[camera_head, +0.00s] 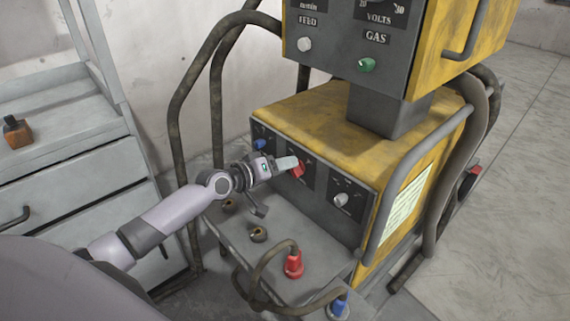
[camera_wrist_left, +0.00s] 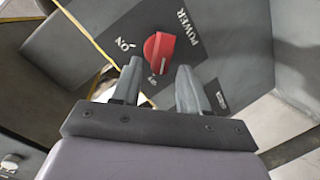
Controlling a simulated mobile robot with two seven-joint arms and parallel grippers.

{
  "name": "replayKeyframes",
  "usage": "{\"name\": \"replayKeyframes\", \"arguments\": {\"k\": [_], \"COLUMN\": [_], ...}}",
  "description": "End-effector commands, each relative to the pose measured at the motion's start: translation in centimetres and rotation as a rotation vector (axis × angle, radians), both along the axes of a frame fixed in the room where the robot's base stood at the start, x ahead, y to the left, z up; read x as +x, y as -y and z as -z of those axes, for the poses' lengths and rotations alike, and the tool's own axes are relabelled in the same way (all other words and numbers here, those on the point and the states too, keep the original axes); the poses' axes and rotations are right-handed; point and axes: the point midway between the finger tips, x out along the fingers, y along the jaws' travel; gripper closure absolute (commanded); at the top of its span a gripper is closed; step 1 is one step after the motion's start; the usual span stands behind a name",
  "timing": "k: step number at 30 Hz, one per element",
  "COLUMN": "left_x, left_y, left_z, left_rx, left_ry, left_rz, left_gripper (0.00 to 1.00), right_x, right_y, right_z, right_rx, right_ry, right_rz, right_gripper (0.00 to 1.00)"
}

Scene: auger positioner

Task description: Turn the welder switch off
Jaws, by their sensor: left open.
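The welder (camera_head: 310,110) is a yellow machine with a dark front panel. Its red power switch (camera_head: 299,168) sits on the lower panel, partly hidden by my left gripper. In the left wrist view the red knob (camera_wrist_left: 159,52) lies under the word POWER, with ON to its left and another small mark below it. My left gripper (camera_head: 287,163) is at the switch. In the wrist view its two open fingers (camera_wrist_left: 156,85) stand on either side of the knob's lower end. I cannot tell whether they touch it. My right gripper is not in view.
A blue knob (camera_head: 260,144) and a white knob (camera_head: 341,199) flank the switch. Below are a red plug (camera_head: 293,264) with a cable and a blue plug (camera_head: 338,305). Bent metal tubes frame the welder. A grey drawer cabinet (camera_head: 70,150) stands left; open floor (camera_head: 510,200) lies right.

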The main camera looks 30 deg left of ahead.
Motion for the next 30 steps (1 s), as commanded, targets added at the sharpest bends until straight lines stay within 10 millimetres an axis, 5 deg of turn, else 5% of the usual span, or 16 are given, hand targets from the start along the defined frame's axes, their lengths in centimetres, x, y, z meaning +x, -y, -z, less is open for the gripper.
{"name": "replayKeyframes", "arguments": {"k": [12,30], "left_x": [-4.7,-5.3], "left_y": [-1.7,-1.9], "left_z": [-1.5,-1.6], "left_rx": [0.002,0.001], "left_ry": [-0.002,0.000], "left_rz": [0.000,0.000], "left_gripper": [0.56,0.56], "right_x": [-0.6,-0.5], "right_y": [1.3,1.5], "right_z": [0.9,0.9], "right_rx": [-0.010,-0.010], "right_ry": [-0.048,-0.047], "right_rz": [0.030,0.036], "right_gripper": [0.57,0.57]}}
